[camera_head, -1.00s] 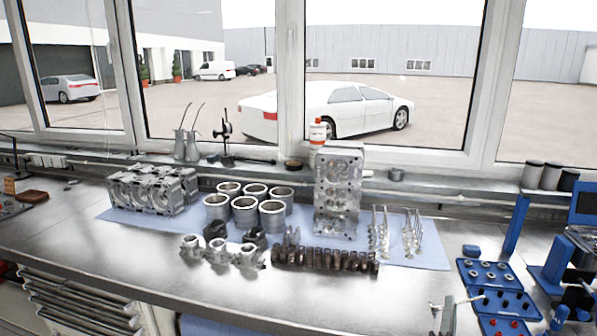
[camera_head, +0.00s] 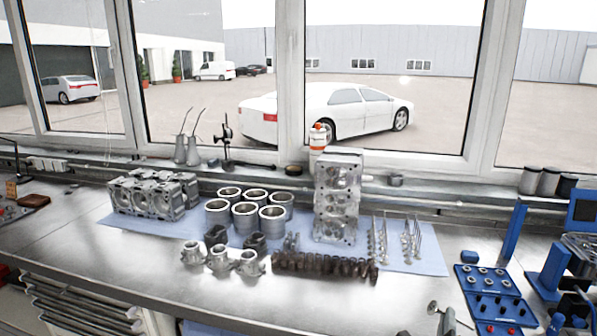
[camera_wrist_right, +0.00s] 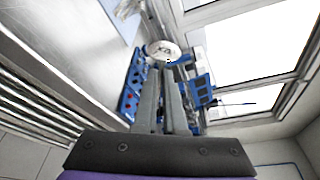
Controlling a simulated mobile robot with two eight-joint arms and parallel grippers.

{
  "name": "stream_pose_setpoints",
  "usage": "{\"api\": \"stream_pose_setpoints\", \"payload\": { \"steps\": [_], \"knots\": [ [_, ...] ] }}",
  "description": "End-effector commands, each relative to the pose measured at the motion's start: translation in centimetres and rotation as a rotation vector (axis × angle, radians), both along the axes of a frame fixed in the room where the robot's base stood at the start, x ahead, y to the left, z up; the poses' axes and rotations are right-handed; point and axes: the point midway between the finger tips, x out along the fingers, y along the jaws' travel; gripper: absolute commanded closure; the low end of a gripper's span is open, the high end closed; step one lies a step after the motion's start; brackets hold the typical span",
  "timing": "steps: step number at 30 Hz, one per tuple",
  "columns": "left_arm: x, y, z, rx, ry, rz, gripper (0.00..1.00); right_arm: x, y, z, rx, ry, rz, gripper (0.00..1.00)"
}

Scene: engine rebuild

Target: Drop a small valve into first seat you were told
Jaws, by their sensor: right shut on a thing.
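My right gripper (camera_head: 446,318) is at the bottom right of the head view, in front of the bench. It is shut on a small valve (camera_head: 432,307). In the right wrist view the valve's round pale head (camera_wrist_right: 163,50) shows at the tips of the gripper's fingers (camera_wrist_right: 163,66). The cylinder head (camera_head: 338,205) stands upright on the blue mat, its chamber side with the seats facing me. The gripper and valve are well apart from it. Other valves (camera_head: 411,240) stand in rows just right of the cylinder head. My left gripper is not in view.
Cylinder liners (camera_head: 273,219), an engine block (camera_head: 145,197), pistons (camera_head: 219,259) and a dark row of parts (camera_head: 325,267) crowd the mat (camera_head: 432,262). A blue tray (camera_head: 487,280) and a blue stand (camera_head: 513,228) are at the right. The bench front left (camera_head: 110,262) is clear.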

Motion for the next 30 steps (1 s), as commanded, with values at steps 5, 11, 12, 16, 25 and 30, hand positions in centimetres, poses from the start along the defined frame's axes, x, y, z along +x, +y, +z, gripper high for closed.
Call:
{"api": "stream_pose_setpoints", "payload": {
  "steps": [5,11,12,16,25,30],
  "knots": [
    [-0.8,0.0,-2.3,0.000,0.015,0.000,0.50,-0.1,0.1,-0.7,-0.320,0.079,0.002,1.00],
    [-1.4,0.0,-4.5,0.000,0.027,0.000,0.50,-0.1,0.0,-0.6,-0.728,0.177,-0.001,1.00],
    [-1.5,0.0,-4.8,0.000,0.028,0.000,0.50,-0.1,0.0,-0.6,-0.796,0.194,-0.001,1.00],
    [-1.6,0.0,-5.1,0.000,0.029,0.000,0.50,0.0,0.0,-0.3,-0.941,0.227,-0.001,1.00],
    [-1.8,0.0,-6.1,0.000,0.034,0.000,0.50,-0.1,-0.1,-0.3,-1.251,0.304,-0.002,1.00],
    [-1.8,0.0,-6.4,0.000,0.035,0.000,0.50,-0.1,-0.1,-0.2,-1.508,0.366,-0.002,1.00]
  ]
}}
